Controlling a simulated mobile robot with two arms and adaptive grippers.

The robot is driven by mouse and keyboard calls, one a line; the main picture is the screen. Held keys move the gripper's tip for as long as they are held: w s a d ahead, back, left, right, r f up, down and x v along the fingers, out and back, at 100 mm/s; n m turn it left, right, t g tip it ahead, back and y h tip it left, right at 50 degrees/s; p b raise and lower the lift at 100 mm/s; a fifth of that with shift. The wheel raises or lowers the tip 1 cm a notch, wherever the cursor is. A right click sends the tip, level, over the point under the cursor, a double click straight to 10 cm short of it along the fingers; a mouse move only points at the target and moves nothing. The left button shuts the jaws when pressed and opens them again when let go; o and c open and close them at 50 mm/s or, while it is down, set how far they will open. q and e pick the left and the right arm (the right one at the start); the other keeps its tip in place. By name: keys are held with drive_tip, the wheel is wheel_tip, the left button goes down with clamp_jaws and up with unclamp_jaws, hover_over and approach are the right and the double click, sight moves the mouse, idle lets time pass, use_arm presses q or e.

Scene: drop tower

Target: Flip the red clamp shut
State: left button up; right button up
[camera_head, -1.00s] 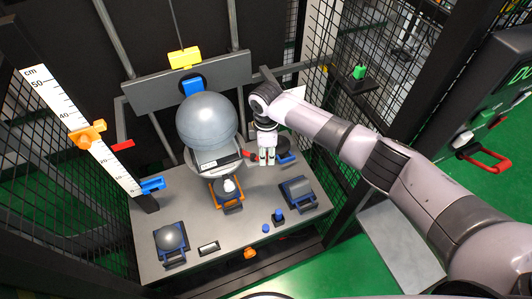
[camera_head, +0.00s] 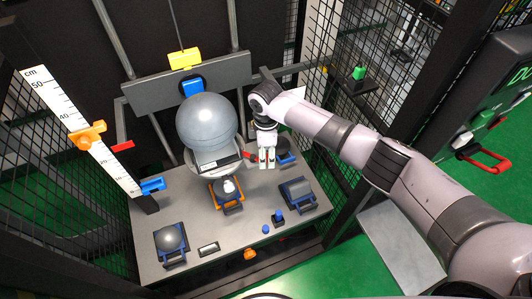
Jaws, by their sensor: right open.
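A large grey ball (camera_head: 207,122) sits in a light holder (camera_head: 200,170) at the middle of the drop tower. One small red lever (camera_head: 250,156) sticks out at the right side of this holder, close to my right gripper. Another red lever (camera_head: 122,146) stands out at the left of the holder, near the scale. I cannot tell from this view which one is the clamp's handle. My right gripper (camera_head: 267,163) points down just right of the right red lever, open and empty. Whether it touches the lever is unclear. My left gripper is not in view.
The grey table (camera_head: 245,213) below carries an orange-framed tray (camera_head: 226,204), a dark block in a blue frame (camera_head: 298,194) and a grey dome in a blue frame (camera_head: 170,240). A cm scale (camera_head: 82,130) stands left. Black mesh walls enclose the sides.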

wheel_tip(320, 180, up, 11)
drive_tip(key=shift+r, duration=0.2)
idle(0.5)
